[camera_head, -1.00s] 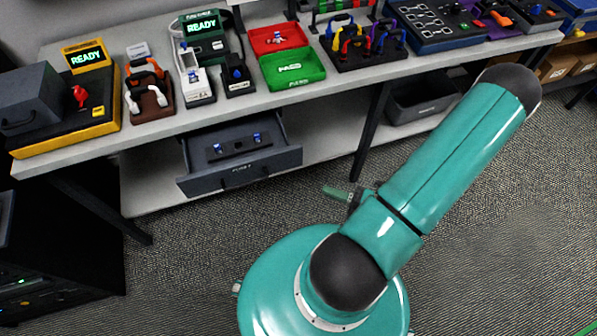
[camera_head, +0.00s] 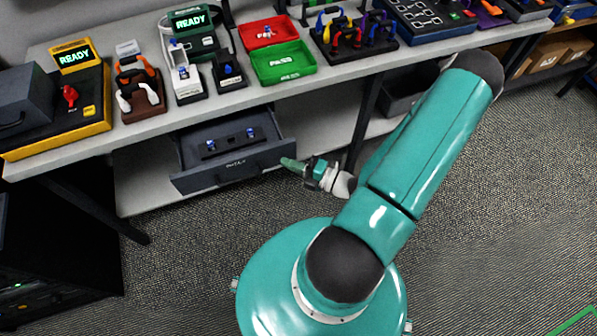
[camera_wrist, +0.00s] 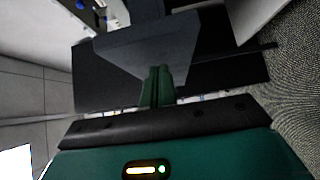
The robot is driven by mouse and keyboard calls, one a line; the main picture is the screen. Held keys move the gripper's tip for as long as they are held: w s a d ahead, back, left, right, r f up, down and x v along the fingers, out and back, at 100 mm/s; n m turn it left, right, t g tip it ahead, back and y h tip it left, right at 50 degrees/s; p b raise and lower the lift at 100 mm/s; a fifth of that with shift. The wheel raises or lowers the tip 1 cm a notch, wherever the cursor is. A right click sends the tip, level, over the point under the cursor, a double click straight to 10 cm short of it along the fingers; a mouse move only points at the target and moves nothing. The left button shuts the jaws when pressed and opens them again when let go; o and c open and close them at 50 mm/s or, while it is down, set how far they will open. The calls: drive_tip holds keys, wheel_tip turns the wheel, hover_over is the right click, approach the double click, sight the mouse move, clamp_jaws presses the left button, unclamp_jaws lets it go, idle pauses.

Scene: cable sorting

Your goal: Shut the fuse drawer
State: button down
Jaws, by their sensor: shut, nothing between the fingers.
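The grey fuse drawer (camera_head: 185,183) is pulled out below the bench top, at the left of the head view. Its front panel has a small label and a handle. Inside lies a dark holder (camera_head: 228,147) with two blue-topped fuses. My gripper (camera_head: 284,161) is shut and empty, its green fingertips close to the right end of the drawer front in the head view. In the wrist view my gripper (camera_wrist: 158,75) points at a grey surface (camera_wrist: 130,50), apparently part of the drawer. I cannot tell whether the fingertips touch it.
The bench top (camera_head: 150,128) above holds a red tray (camera_head: 259,38), a green tray (camera_head: 300,72), cable stands and a yellow-edged tester (camera_head: 98,127). A dark bench leg (camera_head: 362,120) stands right of the drawer. The carpet (camera_head: 190,250) before the drawer is clear.

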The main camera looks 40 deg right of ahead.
sight(269, 117)
drive_tip(key=shift+w+d, duration=0.1)
drive_tip(key=shift+w, duration=0.2)
drive_tip(key=w+d, duration=0.2)
drive_tip(key=w, duration=0.3)
drive_tip(key=w+d, duration=0.1)
drive_tip(key=w, duration=0.5)
drive_tip(key=w+d, duration=0.2)
drive_tip(key=w, duration=0.4)
drive_tip(key=shift+w+d, duration=0.2)
drive_tip(key=shift+d, duration=0.15)
drive_tip(key=shift+w+r, duration=0.1)
drive_tip(key=shift+w, duration=0.2)
drive_tip(key=shift+w, duration=0.1)
